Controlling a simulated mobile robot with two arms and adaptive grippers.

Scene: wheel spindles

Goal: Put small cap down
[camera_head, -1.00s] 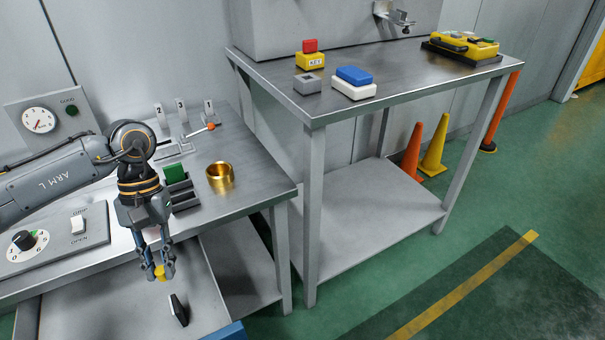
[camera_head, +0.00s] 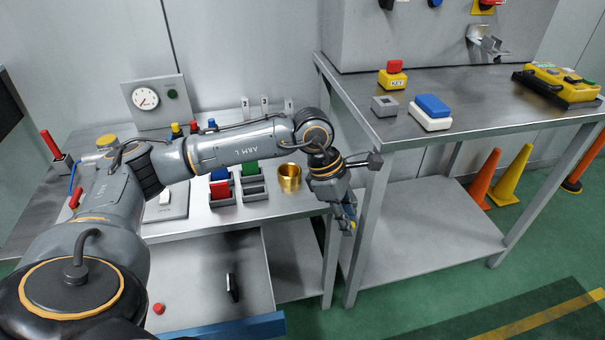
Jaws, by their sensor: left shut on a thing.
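My left gripper (camera_head: 346,217) is shut on a small yellow cap (camera_head: 352,226), which shows only partly between the fingers. The gripper points down in the gap by the right edge of the left workbench (camera_head: 215,222), in front of the near left leg of the taller table. The cap is held in the air, clear of both tabletops as far as I can see. My left arm reaches across the workbench from the left. My right gripper is not in view.
A brass cup (camera_head: 289,178) stands on the workbench just left of my gripper. Small bins hold a red block (camera_head: 219,190) and a green block (camera_head: 250,168). The taller table (camera_head: 470,118) carries a blue-and-white button box (camera_head: 432,112) and a grey block (camera_head: 384,105).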

